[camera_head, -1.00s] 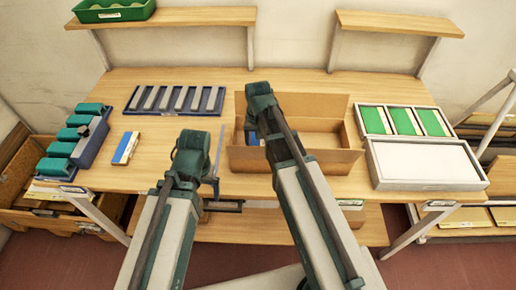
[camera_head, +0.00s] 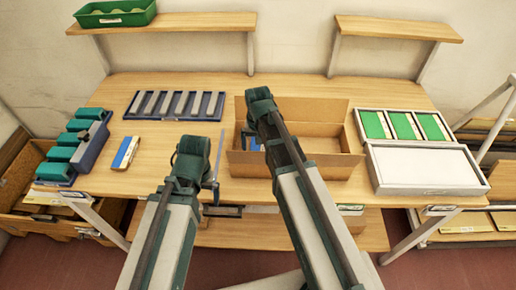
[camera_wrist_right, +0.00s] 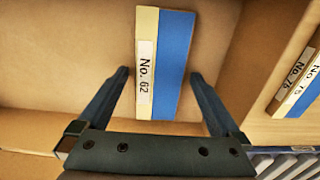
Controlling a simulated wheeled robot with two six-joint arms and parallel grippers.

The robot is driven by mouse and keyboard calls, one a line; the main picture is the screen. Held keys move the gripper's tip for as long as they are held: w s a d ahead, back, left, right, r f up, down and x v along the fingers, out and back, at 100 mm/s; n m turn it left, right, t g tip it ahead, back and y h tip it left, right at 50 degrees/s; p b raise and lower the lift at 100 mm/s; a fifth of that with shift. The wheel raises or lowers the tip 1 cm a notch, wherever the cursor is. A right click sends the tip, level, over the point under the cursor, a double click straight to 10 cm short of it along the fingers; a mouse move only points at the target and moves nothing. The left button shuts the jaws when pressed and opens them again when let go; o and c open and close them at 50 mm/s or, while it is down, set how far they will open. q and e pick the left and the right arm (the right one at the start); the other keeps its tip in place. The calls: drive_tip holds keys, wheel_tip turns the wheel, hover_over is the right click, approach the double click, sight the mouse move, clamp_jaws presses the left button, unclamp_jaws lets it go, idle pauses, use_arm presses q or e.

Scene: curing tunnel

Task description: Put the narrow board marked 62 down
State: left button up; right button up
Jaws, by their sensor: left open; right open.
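The narrow board marked No. 62 (camera_wrist_right: 166,65), blue with a cream edge and white label, lies inside the open cardboard box (camera_head: 315,168). In the right wrist view my right gripper (camera_wrist_right: 158,80) is open, with one finger on each side of the board's near end and gaps to both. In the head view my right arm reaches over the box's left part and hides most of the board and the gripper. My left gripper (camera_head: 213,186) is open and empty by the table's front edge, left of the box.
A blue-and-white board (camera_head: 125,152) lies on the table (camera_head: 165,165) at left. A slotted rack (camera_head: 174,105) stands behind it, teal blocks (camera_head: 76,140) farther left. A white case (camera_head: 425,168) and green panels (camera_head: 404,125) are right of the box. Boards marked 75 and 76 (camera_wrist_right: 305,85) show outside the box.

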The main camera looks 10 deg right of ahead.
wheel_tip(320, 180, up, 12)
drive_tip(key=p, duration=1.1)
drive_tip(key=shift+p, duration=0.3)
drive_tip(key=shift+f, duration=0.15)
wheel_tip(320, 180, down, 12)
drive_tip(key=b, duration=1.2)
